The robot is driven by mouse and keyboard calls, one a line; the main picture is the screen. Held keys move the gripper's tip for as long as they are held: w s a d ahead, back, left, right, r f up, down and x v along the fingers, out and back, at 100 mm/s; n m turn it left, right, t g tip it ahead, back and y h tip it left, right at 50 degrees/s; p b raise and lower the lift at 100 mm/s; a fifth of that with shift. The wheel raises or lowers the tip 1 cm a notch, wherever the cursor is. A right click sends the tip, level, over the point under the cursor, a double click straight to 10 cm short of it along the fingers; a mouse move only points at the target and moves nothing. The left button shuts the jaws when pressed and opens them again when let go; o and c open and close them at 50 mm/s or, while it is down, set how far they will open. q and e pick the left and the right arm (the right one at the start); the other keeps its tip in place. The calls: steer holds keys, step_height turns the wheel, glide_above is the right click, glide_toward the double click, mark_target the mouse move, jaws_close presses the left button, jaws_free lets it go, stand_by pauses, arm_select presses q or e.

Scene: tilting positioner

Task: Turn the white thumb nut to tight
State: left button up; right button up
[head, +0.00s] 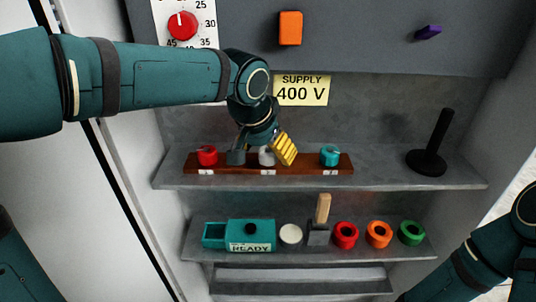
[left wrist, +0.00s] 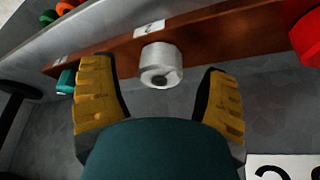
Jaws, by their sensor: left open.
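The white thumb nut (head: 266,157) sits on a brown wooden rail (head: 305,163) on the upper shelf, between a red nut and a teal nut. My left gripper (head: 261,151) comes down over it with its fingers apart, one on each side of it in the picture. In the left wrist view the white nut (left wrist: 161,66) shows between the two yellow-padded fingers, with a visible gap on both sides. No finger appears to touch it. The nut's tightness cannot be told. My right arm shows at lower right, its gripper out of frame.
A red nut (head: 207,155) and a teal nut (head: 330,155) flank the white one. A black post (head: 433,148) stands right on the same shelf. Below are a teal READY box (head: 251,236), a wood-handled tool (head: 322,218) and coloured rings. A grey panel (head: 360,40) overhangs above.

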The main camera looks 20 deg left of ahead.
arm_select(q)
steer(key=shift+w+f, duration=0.2)
steer(key=shift+f, duration=0.3)
steer(key=c, duration=1.2)
steer(key=shift+r+m+h+p, duration=0.1)
steer(key=shift+m+h+p, duration=0.4)
steer(key=shift+m+p, duration=0.7)
steer(key=shift+m+g+h+p, duration=0.4)
steer(key=shift+m+g+h, duration=0.1)
steer(key=shift+m, duration=1.2)
